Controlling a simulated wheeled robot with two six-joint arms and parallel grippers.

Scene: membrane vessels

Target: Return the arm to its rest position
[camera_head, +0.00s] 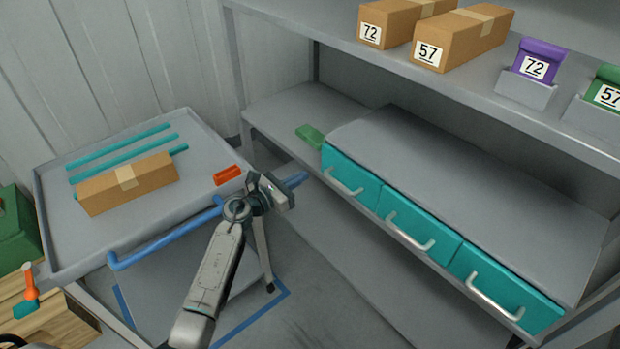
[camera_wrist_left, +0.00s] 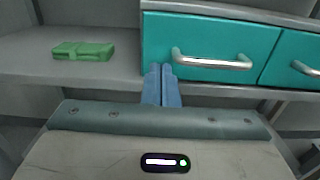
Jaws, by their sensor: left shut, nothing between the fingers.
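My left gripper (camera_head: 299,180) reaches in from the bottom of the head view, with its blue fingers pointing at the shelf unit. In the left wrist view its two fingers (camera_wrist_left: 162,86) lie together, shut and empty. They are in front of the lower left edge of a teal drawer (camera_wrist_left: 212,48) with a silver handle; I cannot tell whether they touch it. A green block (camera_head: 310,136) lies on the shelf left of the drawers, and it also shows in the left wrist view (camera_wrist_left: 83,51). My right gripper is not in view.
A grey cart (camera_head: 70,243) with a blue handle (camera_head: 165,243) stands at left, bearing a cardboard box (camera_head: 128,184), teal bars (camera_head: 120,146) and an orange-red block (camera_head: 228,175). The upper shelf (camera_head: 440,84) holds boxes labelled 72 and 57, plus purple and green packs in bins.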

